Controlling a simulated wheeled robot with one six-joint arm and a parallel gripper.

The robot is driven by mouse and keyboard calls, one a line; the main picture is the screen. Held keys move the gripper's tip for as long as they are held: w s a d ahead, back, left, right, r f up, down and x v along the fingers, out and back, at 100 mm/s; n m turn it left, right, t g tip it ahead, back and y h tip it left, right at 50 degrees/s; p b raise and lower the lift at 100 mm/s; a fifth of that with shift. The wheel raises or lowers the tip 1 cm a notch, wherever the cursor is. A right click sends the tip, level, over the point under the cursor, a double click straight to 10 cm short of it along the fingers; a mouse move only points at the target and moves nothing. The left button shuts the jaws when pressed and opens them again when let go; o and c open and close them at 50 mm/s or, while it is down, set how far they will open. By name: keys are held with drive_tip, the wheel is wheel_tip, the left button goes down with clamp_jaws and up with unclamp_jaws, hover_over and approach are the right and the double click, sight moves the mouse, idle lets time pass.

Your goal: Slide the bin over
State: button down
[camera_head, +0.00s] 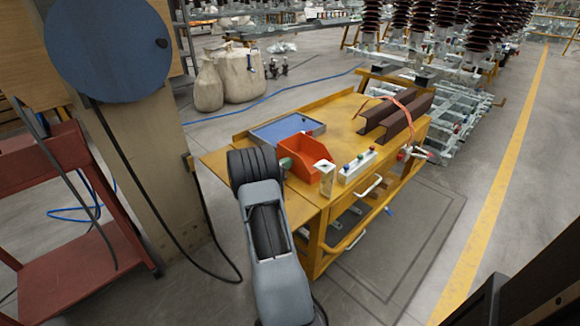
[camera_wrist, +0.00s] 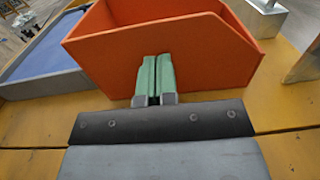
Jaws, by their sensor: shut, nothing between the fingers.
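An orange open-topped bin (camera_head: 304,156) stands upright on the yellow cart top (camera_head: 345,125), near its left front part. In the wrist view the bin (camera_wrist: 190,65) fills the upper middle, and its inside looks empty where it shows. My gripper (camera_wrist: 155,75) has its two green fingertips together, with nothing between them, in front of the bin's near wall. They overlap that wall in the picture; I cannot tell whether they touch it. In the head view my gripper (camera_head: 286,163) is at the bin's left side, partly hidden by my arm.
A blue-lined tray (camera_head: 287,128) lies behind the bin. A metal bracket (camera_head: 325,178) and a white switch box (camera_head: 357,167) stand close on its right. Brown steel channels (camera_head: 395,115) lie farther right. Bare cart top shows between the tray and the channels.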

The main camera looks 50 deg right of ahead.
drive_tip(key=shift+s, duration=0.1)
drive_tip(key=shift+a, duration=0.2)
drive_tip(key=w+a, duration=0.1)
drive_tip(key=a, duration=0.3)
drive_tip(key=a+p, duration=0.1)
drive_tip(key=a, duration=0.4)
drive_tip(key=w+a+p, duration=0.1)
drive_tip(key=a, duration=0.3)
drive_tip(key=shift+w+a, duration=0.15)
drive_tip(key=shift+w, duration=0.15)
drive_tip(key=s+a+r+m+g+y+p, duration=0.1)
drive_tip(key=s+a+r+m+y+p, duration=0.15)
drive_tip(key=r, duration=0.35)
drive_tip(key=s+a+r+m+y+p, duration=0.1)
drive_tip(key=a+r+m+p, duration=0.15)
drive_tip(key=r+p, duration=0.2)
drive_tip(key=s+a+r+m+t+y+p, duration=0.2)
drive_tip(key=s+a+r+m+y+p, duration=0.1)
drive_tip(key=a+r, duration=0.5)
drive_tip(key=s+a+r+m+t+y+p, duration=0.3)
drive_tip(key=a+r+y+p, duration=0.3)
drive_tip(key=a+r+p, duration=0.2)
drive_tip(key=s+a+r+m+t+y+p, duration=0.2)
drive_tip(key=s+a+r+m+y+p, duration=0.2)
drive_tip(key=a+r, duration=0.4)
drive_tip(key=s+a+y+p, duration=0.1)
drive_tip(key=a, duration=0.2)
drive_tip(key=shift+s+a+m+t+p, duration=0.3)
drive_tip(key=shift+m+t+p, duration=0.05)
drive_tip(key=shift+m+t, duration=0.05)
